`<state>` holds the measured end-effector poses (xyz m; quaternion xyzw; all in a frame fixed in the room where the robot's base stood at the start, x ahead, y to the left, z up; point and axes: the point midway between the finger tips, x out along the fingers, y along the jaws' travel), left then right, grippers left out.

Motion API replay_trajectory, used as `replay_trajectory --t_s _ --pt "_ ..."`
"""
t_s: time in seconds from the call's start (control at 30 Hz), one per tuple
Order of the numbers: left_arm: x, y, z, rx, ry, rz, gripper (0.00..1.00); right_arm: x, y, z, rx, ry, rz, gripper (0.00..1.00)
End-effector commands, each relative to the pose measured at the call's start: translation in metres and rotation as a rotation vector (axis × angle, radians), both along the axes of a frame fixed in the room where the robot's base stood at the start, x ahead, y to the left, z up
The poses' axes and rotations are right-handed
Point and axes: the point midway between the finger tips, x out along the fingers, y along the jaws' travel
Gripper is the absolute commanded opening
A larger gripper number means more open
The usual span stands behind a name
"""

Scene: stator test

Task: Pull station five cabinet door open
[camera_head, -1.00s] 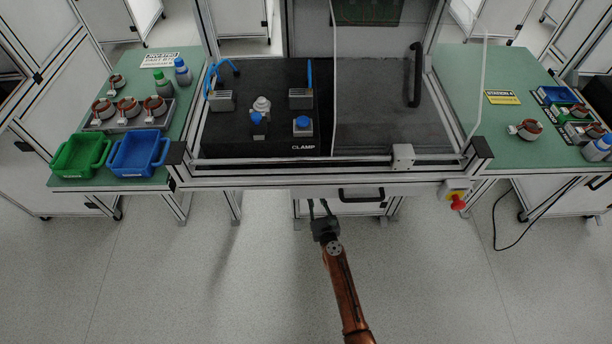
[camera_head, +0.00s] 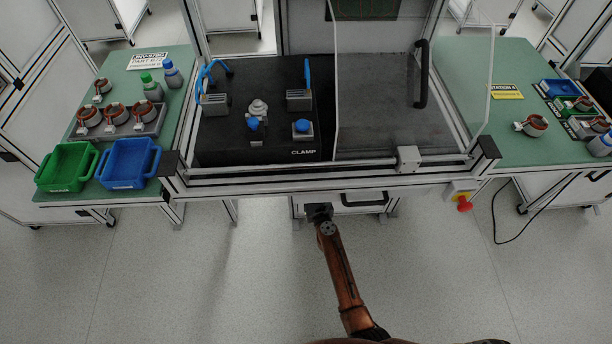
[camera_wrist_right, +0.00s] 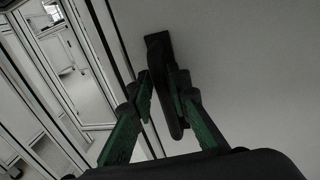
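The white cabinet (camera_head: 299,205) is under the middle workstation, and mostly hidden by the bench edge and my right arm. My right gripper (camera_head: 318,207) is at its front; its fingers are hidden in the head view. In the right wrist view, a black bar handle (camera_wrist_right: 160,62) stands out from a plain pale panel (camera_wrist_right: 240,70). My right gripper (camera_wrist_right: 163,88) has one green-padded finger on each side of this handle, with the tips very close to it. Whether they press on it is unclear. No open gap shows at the door. My left gripper is out of view.
A black horizontal handle (camera_head: 364,200) is right of my right gripper. The bench's aluminium front rail (camera_head: 280,183) is just above it. A red emergency button (camera_head: 465,204) sticks out at right. The grey floor (camera_head: 230,280) in front is clear.

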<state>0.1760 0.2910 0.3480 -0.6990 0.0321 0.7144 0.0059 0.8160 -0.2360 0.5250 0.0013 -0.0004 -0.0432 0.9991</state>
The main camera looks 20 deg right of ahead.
Motion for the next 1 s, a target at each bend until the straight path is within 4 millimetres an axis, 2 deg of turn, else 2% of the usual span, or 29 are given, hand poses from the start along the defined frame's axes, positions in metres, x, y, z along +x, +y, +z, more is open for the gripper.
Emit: replay_trajectory --t_s 0.27,0.83,1.0 --pt "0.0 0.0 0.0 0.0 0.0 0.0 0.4 -0.001 -0.001 0.0 0.0 0.0 -0.002 0.0" --pt "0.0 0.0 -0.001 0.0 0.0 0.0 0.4 0.0 0.002 0.0 -0.002 0.0 0.003 0.0" --pt "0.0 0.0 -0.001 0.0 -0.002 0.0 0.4 -0.01 0.009 -0.001 -0.001 0.002 0.035 0.0"
